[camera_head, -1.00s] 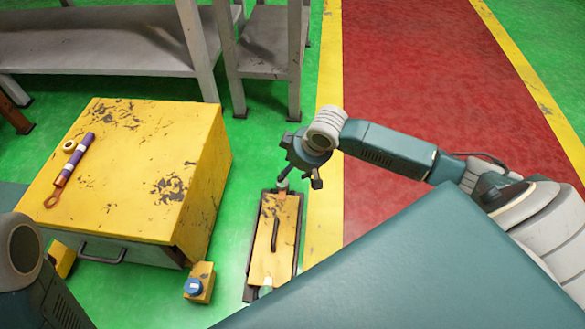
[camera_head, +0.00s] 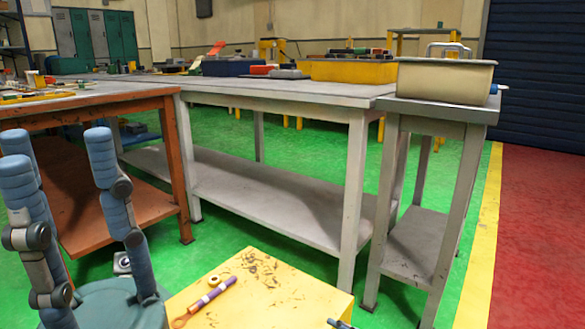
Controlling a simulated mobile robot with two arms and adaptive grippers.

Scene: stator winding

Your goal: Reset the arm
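My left gripper (camera_head: 57,142) is raised at the lower left of the head view, its blue segmented fingers pointing up. The fingers stand well apart with nothing between them, so it is open and empty. Below and right of it is a worn yellow cabinet top (camera_head: 265,290). A tool with a purple handle (camera_head: 212,294) and a small tape roll (camera_head: 216,281) lie on it, apart from the gripper. A small dark tip (camera_head: 340,324) shows at the bottom edge; it may be part of my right gripper, but too little shows to tell its state.
An orange-legged table (camera_head: 178,160) stands behind my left gripper. A long grey workbench (camera_head: 350,102) and a smaller grey table (camera_head: 480,113) stand beyond the cabinet. A cream container (camera_head: 445,82) sits on the smaller table. Green floor (camera_head: 225,240) lies between cabinet and benches.

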